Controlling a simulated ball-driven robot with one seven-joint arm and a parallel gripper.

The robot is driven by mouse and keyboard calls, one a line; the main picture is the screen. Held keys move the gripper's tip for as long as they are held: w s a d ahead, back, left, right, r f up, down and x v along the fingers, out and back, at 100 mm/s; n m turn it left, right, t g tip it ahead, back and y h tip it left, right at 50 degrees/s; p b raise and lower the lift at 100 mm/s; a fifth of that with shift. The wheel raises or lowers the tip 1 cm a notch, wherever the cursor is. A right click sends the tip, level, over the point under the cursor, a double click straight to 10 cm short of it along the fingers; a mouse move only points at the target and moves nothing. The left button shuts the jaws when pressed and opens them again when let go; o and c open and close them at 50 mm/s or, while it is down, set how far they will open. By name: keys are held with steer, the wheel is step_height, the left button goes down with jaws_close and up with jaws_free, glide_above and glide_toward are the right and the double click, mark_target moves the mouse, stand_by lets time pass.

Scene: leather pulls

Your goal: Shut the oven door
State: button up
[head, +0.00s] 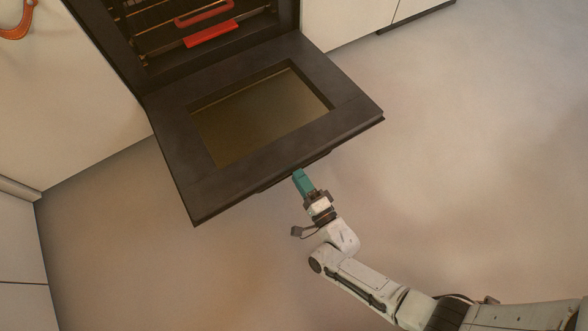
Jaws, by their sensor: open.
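The oven door (175,127) is dark with a brownish glass window and hangs wide open, folded down in front of the oven (120,40). My gripper (298,173) has teal fingers and is at the door's outer edge, near its middle. Its fingertips are at or just under that edge, close to a thin dark bar that looks like the handle (270,184). The gripper is open. The tips are partly hidden at the edge, so I cannot tell whether they touch the door.
Inside the oven are racks and a red item with a loop handle (211,33). Pale cabinets stand on both sides of the oven, with an orange leather pull (18,24) at top left. The floor (460,150) to the right is clear.

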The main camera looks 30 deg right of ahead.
mark_target(294, 170)
steer(key=shift+w+r+b, duration=0.15)
steer(key=shift+w, duration=0.75)
steer(key=shift+w+r+b, duration=0.1)
steer(key=shift+w+b, duration=0.05)
steer(key=shift+w, duration=0.7)
steer(key=shift+c, duration=0.3)
jaws_close()
